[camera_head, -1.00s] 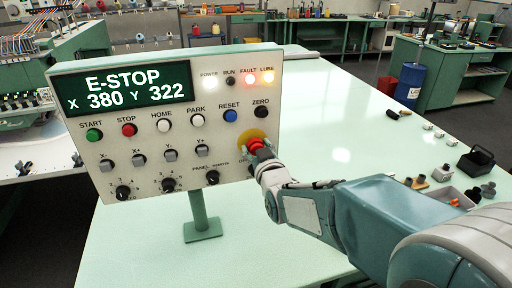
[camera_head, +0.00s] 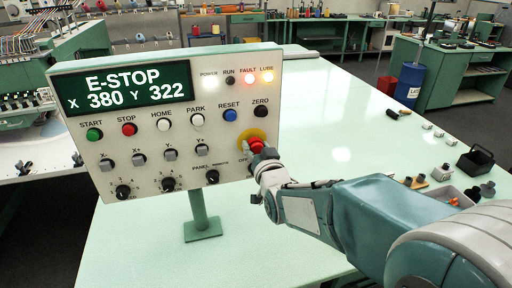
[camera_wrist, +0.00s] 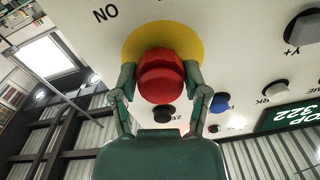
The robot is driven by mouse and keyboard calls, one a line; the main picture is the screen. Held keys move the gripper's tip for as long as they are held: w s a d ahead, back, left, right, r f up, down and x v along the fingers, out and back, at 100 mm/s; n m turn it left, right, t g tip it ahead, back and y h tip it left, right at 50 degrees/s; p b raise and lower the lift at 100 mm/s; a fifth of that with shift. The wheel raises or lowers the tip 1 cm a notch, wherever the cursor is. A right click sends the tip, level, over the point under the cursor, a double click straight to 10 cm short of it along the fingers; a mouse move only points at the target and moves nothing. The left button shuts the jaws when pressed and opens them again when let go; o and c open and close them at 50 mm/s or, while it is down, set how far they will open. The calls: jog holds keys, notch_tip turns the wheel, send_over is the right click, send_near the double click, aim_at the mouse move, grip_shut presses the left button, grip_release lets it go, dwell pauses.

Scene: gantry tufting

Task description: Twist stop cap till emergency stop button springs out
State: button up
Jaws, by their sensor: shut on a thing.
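The red stop cap (camera_head: 256,145) sits on a round yellow plate (camera_head: 246,135) at the right side of the control panel (camera_head: 140,185). In the wrist view the red cap (camera_wrist: 161,76) is in the middle, with the yellow plate (camera_wrist: 135,42) behind it. My gripper (camera_wrist: 161,82) is shut on the cap, one finger against each side. In the head view my gripper (camera_head: 264,158) reaches the cap from the lower right and partly hides it. The panel screen (camera_head: 124,87) reads E-STOP, X 380 Y 322.
The white, red and yellow lamps above the buttons are lit; the RUN lamp (camera_head: 230,79) is dark. A blue RESET button (camera_head: 230,115) and black ZERO button (camera_head: 260,112) sit just above the cap. Knobs lie below.

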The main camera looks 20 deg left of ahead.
jog(key=shift+r+m, duration=0.1)
jog(key=shift+m, duration=1.9)
jog(key=o, duration=1.1)
jog(key=shift+w+a, duration=0.1)
jog(key=shift+w, duration=0.05)
jog(key=shift+o, duration=0.2)
jog(key=v, duration=1.2)
jog(key=shift+a, duration=0.1)
